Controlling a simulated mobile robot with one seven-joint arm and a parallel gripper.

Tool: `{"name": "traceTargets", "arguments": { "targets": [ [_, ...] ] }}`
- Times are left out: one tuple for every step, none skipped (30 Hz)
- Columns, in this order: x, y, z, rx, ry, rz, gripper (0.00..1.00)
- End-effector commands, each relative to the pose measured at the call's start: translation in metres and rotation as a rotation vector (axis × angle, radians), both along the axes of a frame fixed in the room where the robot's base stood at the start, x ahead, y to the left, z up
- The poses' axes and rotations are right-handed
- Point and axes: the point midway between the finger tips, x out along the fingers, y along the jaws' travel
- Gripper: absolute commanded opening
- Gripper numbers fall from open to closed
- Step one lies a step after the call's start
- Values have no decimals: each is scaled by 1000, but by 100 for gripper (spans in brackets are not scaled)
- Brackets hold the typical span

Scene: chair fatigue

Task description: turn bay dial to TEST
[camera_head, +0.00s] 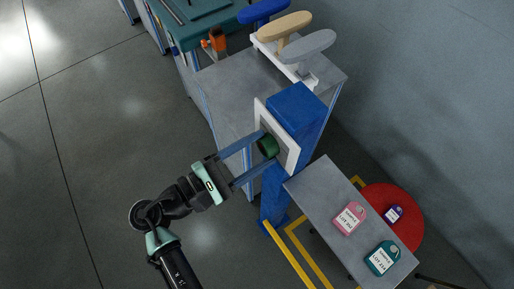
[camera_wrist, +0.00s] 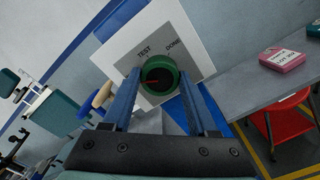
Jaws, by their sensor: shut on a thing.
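The bay dial (camera_wrist: 159,66) is a round green knob with a dark face and a short red mark lying roughly sideways in the wrist view. It sits on a white-edged grey plate (camera_wrist: 133,42) marked TEST at upper left and DONE at upper right. The red mark does not clearly point at either word. In the head view the green dial (camera_head: 268,146) faces my arm from the blue post (camera_head: 297,108). My gripper (camera_head: 263,148) is shut on the dial, one long blue finger on each side. The wrist view shows the gripper (camera_wrist: 160,80) straddling it too.
A grey shelf (camera_head: 318,186) holds a pink tag (camera_head: 349,218) and a teal tag (camera_head: 382,258). A grey bench (camera_head: 228,85) with padded armrests (camera_head: 284,26) stands behind the post. Left floor is clear.

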Motion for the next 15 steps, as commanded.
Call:
{"name": "traceTargets", "arguments": {
  "targets": [
    [0,0,0,0,0,0,3],
    [0,0,0,0,0,0,3],
    [0,0,0,1,0,-1,3],
    [0,0,0,2,-2,-1,3],
    [0,0,0,3,-4,-1,3],
    [0,0,0,6,-8,-1,3],
    [0,0,0,9,-11,-1,3],
    [0,0,-1,13,-17,-1,3],
    [0,0,-1,20,-26,-1,3],
    [0,0,-1,26,-34,-1,3],
    [0,0,-1,32,-43,-1,3],
    [0,0,-1,43,-59,-1,3],
    [0,0,-1,52,-71,-1,3],
    [0,0,-1,63,-86,-1,3],
    [0,0,-2,78,-106,-1,3]
  ]
}}
